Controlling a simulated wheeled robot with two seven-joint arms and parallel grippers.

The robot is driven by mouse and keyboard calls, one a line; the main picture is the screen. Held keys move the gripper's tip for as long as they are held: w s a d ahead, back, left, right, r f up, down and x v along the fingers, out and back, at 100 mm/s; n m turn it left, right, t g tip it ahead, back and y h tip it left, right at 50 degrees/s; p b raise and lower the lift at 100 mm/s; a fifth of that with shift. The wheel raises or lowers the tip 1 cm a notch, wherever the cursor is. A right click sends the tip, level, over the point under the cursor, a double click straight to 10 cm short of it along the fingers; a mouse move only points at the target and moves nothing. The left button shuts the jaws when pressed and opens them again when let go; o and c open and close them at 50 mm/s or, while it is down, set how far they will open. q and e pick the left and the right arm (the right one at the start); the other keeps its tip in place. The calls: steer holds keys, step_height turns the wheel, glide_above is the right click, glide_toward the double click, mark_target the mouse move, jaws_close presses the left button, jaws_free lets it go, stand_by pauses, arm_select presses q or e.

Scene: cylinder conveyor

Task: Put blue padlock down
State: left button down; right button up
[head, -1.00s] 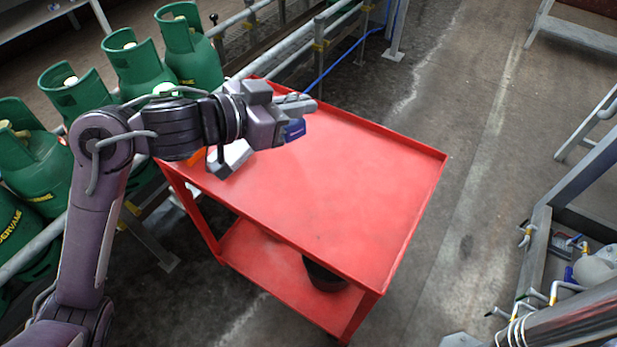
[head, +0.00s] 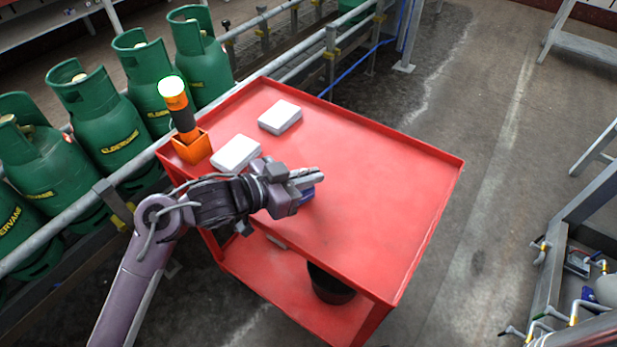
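The blue padlock (head: 307,194) shows only in part, just under and beside the fingers of my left gripper (head: 308,178). The gripper is low over the middle left of the red cart's top (head: 390,190). The fingers look close together with the padlock at them; most of the padlock is hidden behind the gripper. I cannot tell whether it touches the cart top. My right gripper is not in view.
Two white boxes (head: 280,116) (head: 237,153) and an orange holder (head: 192,147) with an orange and black flashlight (head: 178,104) stand on the cart's far left. Green gas cylinders (head: 113,130) line the railing. The cart top's right half is clear.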

arm_select(q)
steer(key=shift+f, duration=0.1)
steer(key=c, duration=1.6)
jaws_free()
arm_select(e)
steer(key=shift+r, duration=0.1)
arm_select(q)
steer(key=shift+a, duration=0.1)
steer(key=p+v, duration=0.1)
steer(key=v, duration=1)
steer(key=shift+s+a+r, duration=0.25)
steer(key=shift+s, duration=0.05)
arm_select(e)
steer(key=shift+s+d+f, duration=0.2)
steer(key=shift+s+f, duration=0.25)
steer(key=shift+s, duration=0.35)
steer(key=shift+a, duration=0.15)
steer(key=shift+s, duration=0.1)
